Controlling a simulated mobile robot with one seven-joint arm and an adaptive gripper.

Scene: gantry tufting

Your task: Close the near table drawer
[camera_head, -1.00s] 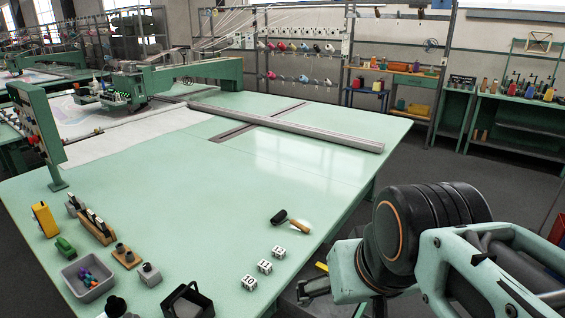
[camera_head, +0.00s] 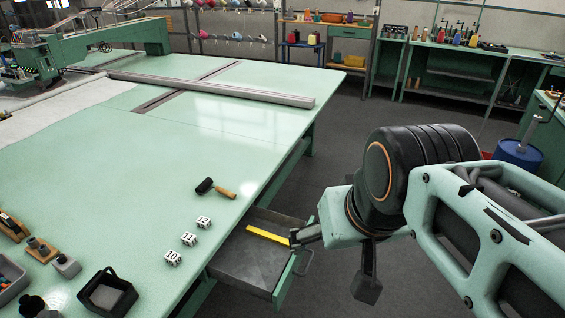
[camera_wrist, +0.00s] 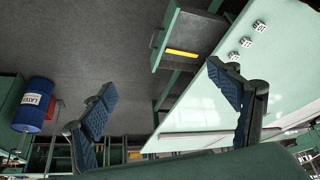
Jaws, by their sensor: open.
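The near table drawer (camera_head: 240,268) stands open, pulled out from under the right side of the mint-green table (camera_head: 130,160). A yellow strip (camera_head: 268,236) lies inside it. Its green front (camera_head: 285,285) bears a handle (camera_head: 307,264) facing right. In the wrist view the drawer (camera_wrist: 182,70) shows at the upper middle. My gripper (camera_head: 337,262) is beside the drawer's front; one finger overlaps the drawer's far front corner in the head view, and I cannot tell whether it touches. In the wrist view my gripper (camera_wrist: 165,95) is open, its fingers wide apart with nothing between them.
A blue drum (camera_head: 518,155) stands at the right. Dark floor (camera_head: 345,135) is clear between table and shelves.

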